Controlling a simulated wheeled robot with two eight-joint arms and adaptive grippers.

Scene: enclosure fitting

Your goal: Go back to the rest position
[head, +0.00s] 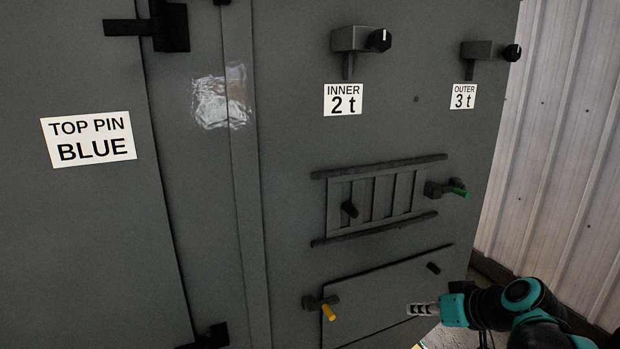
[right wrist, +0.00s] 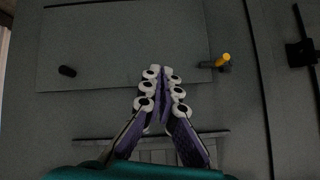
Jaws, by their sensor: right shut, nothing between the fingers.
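My right gripper (head: 424,309) is at the lower right of the head view, in front of the lower panel (head: 375,300) of the grey enclosure (head: 290,140). Its fingers are shut and empty. In the right wrist view its fingertips (right wrist: 161,76) meet in front of the same panel (right wrist: 120,40). A yellow-tipped pin (head: 328,312) sits at the panel's left edge and also shows in the right wrist view (right wrist: 222,60). My left gripper is not in view.
A slatted vent (head: 400,193) with a dark knob and a green-tipped pin (head: 458,191) is above. Two black-knobbed fittings (head: 378,40) (head: 510,53) sit over the labels "INNER 2 t" and "OUTER 3 t". A "TOP PIN BLUE" label (head: 89,139) is at left. A corrugated wall (head: 560,130) stands at right.

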